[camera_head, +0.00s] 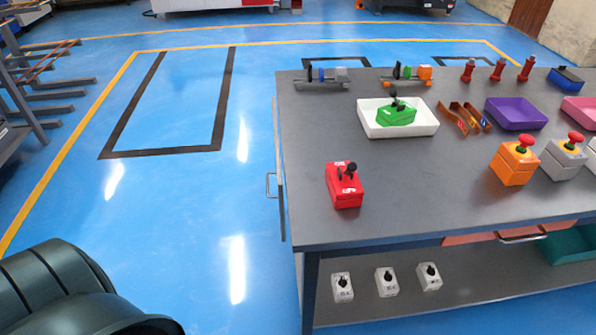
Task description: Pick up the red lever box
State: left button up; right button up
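The red lever box (345,187) stands upright near the left edge of the grey workbench (420,195). It has a small black lever on top and white markings on its top face. Nothing touches it, and the bench around it is bare. A dark rounded part of my own left side fills the lower left corner of the head view, over the blue floor and apart from the bench. No gripper fingers show for either arm.
A white tray (370,128) with a green lever box (396,113) lies behind the red box. To the right are an orange button box (513,164), a grey button box (562,160) and a purple tray (515,114). White boxes (386,283) stand on the lower shelf.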

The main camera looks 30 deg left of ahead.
aim_at(345, 191)
jog(key=i+l+u, duration=0.2)
jog(key=u, duration=0.2)
jog(key=i+l+u, duration=0.15)
jog(key=u, duration=0.25)
jog(key=i+l+u, duration=0.1)
jog(key=l+u, duration=0.35)
